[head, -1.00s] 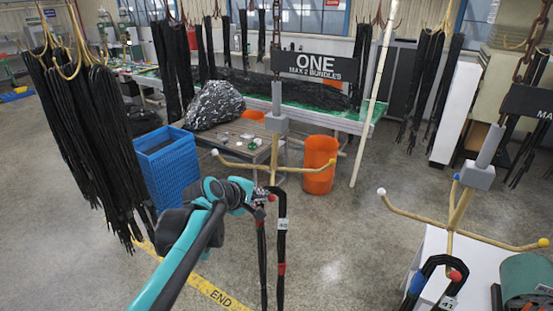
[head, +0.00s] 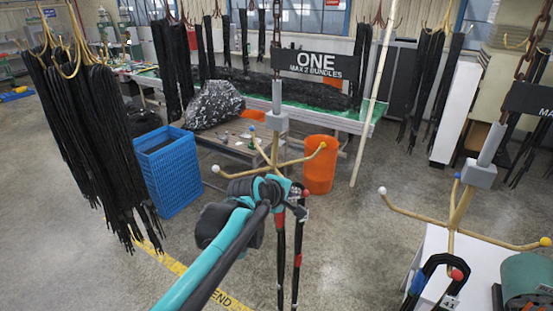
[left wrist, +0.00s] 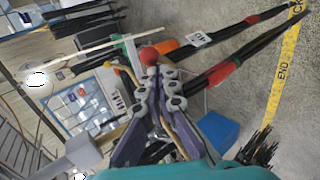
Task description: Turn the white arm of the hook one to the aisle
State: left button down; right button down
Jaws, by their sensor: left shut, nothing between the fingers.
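Hook one hangs mid-view under the black ONE sign (head: 315,64), with a grey hub (head: 277,124) and tan arms. Its white-tipped arm (head: 232,176) points left and slightly toward me, ending in a white ball (head: 215,168). A yellow-tipped arm (head: 305,161) points right and back; a blue tip (head: 252,128) is behind. A red tip (head: 305,193) is near me, with a black hose bundle (head: 298,245) hanging by it. My left gripper (head: 292,192) is shut and empty beside the red-tipped arm; the left wrist view shows the red ball (left wrist: 149,56) just beyond its fingertips (left wrist: 157,78). My right gripper is out of view.
A second hook (head: 456,205) with a white ball and hoses hangs at right. Black hoses (head: 90,140) hang at left. A yellow floor line (head: 175,263) crosses below.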

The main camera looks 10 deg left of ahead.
pick_arm(q)
jog(key=shift+w+d, duration=0.25)
jog(key=shift+d, duration=0.35)
jog(key=shift+w+d, duration=0.25)
jog(key=shift+d, duration=0.35)
jog(key=shift+a+r+p, duration=0.6)
jog(key=shift+r+p, duration=2.3)
jog(key=shift+r, duration=1.65)
jog(key=s+a, duration=0.4)
jog(key=s, duration=0.6)
jog(key=shift+s, duration=0.4)
jog(key=s+a+f+m+g+y+b, duration=0.1)
jog(key=s+f+m+b, duration=0.3)
jog(key=f+b, duration=1)
jog(key=s+a+f+m+g+y+b, duration=0.1)
jog(key=s+a+f+m+b, duration=0.2)
jog(key=f+b, duration=1.1)
jog(key=s+a+f+m+g+y+b, duration=0.1)
jog(key=s+f+m+b, duration=0.6)
jog(key=f, duration=2.3)
jog(key=s+a+b, duration=0.1)
jog(key=s+b, duration=0.3)
jog(key=b, duration=0.3)
jog(key=shift+a+f+y, duration=0.25)
jog(key=shift+f+y, duration=0.05)
jog(key=shift+y, duration=0.1)
